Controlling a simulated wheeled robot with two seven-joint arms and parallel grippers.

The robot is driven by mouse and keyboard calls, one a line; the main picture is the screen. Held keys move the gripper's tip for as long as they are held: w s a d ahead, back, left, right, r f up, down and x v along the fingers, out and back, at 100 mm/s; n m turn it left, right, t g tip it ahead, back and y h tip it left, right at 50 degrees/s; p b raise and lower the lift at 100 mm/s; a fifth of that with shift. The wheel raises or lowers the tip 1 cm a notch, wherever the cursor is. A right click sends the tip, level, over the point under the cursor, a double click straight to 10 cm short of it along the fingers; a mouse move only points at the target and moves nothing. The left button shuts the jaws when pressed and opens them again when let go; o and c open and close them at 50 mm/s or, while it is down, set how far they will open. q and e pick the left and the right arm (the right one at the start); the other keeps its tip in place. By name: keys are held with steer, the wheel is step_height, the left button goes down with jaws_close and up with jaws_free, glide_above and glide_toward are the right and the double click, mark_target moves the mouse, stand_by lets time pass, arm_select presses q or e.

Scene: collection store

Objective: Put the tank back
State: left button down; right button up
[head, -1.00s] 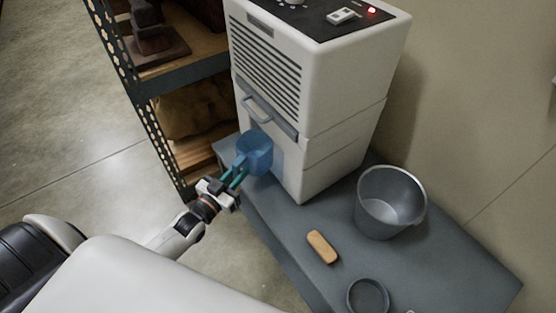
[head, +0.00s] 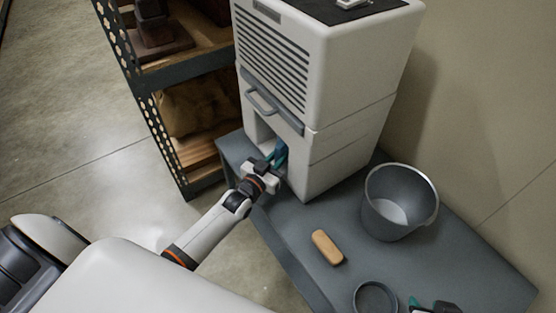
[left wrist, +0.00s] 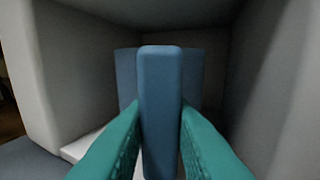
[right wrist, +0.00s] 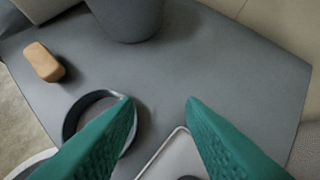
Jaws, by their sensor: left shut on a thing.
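The blue tank (left wrist: 127,75) is inside the open bay (head: 262,130) low in the front of the white dehumidifier (head: 350,110). In the left wrist view its upright handle (left wrist: 160,105) stands between the teal fingers, and bay walls show on both sides. My left gripper (head: 279,153) reaches into the bay and is shut on that handle. In the head view the gripper and the machine's housing hide most of the tank. How deep it sits is hard to tell. My right gripper (right wrist: 160,100) is open and empty above the bench; part of it shows at the head view's bottom edge.
The grey bench (head: 290,225) carries a grey bucket (head: 390,220), a tan block (head: 327,247) and a dark ring (head: 375,297). A pale-rimmed flat thing (right wrist: 175,160) lies under my right gripper. Metal shelving (head: 185,75) stands left of the machine; a wall is at right.

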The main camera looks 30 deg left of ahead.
arm_select(q)
steer(key=shift+f, duration=0.2)
arm_select(e)
steer(key=shift+w+a+r+t, duration=0.15)
steer(key=shift+w+r+t, duration=0.15)
steer(key=shift+w, duration=0.15)
arm_select(q)
steer(key=shift+f, duration=0.1)
steer(key=c, duration=1.3)
jaws_free()
arm_select(e)
steer(key=shift+w+r, duration=0.1)
steer(key=shift+w, duration=0.1)
